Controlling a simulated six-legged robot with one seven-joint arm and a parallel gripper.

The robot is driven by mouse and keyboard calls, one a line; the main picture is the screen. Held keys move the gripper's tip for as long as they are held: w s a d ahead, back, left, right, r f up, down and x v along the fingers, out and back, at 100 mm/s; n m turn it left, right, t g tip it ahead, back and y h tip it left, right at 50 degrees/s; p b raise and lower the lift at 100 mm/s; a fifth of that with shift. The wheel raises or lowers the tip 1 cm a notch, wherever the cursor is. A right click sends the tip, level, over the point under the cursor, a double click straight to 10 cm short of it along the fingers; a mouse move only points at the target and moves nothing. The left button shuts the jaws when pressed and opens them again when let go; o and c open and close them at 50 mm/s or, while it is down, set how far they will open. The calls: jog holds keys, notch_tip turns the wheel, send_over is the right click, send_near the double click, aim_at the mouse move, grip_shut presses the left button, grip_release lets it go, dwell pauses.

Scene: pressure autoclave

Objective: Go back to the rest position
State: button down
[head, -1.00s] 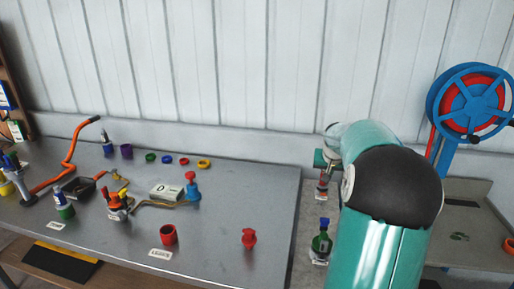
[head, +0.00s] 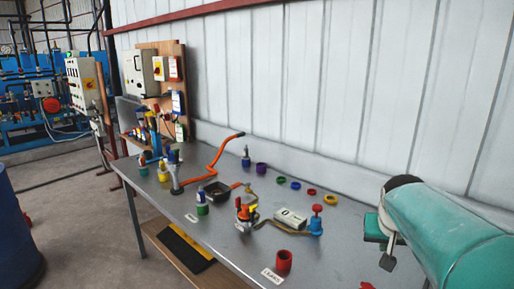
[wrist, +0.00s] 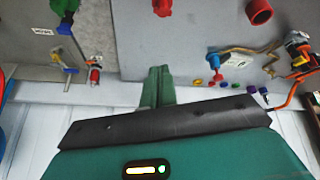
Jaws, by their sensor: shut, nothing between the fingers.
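My gripper (wrist: 158,75) shows in the wrist view as two green fingers pressed together with nothing between them. It points toward the upper part of that picture, where the steel bench (wrist: 140,45) and a red knob-like piece (wrist: 162,8) appear. In the head view my teal arm fills the lower right, in front of the white wall and the bench's right part. The fingertips cannot be made out in the head view.
The bench (head: 340,262) carries a red cup (head: 284,262), a red-and-blue valve (head: 316,222), coloured rings and an orange hose (head: 222,150). A board of switch boxes (head: 160,75) stands behind its left end. A blue drum (head: 15,235) is at far left; floor between is clear.

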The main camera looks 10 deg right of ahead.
jog(key=s+a+f+n+y, duration=0.3)
jog(key=s+a+n, duration=0.1)
jog(key=s+a, duration=1.1)
jog(key=a, duration=0.4)
jog(key=shift+f+n+t, duration=0.15)
jog(key=shift+n+t, duration=0.15)
jog(key=shift+t, duration=0.1)
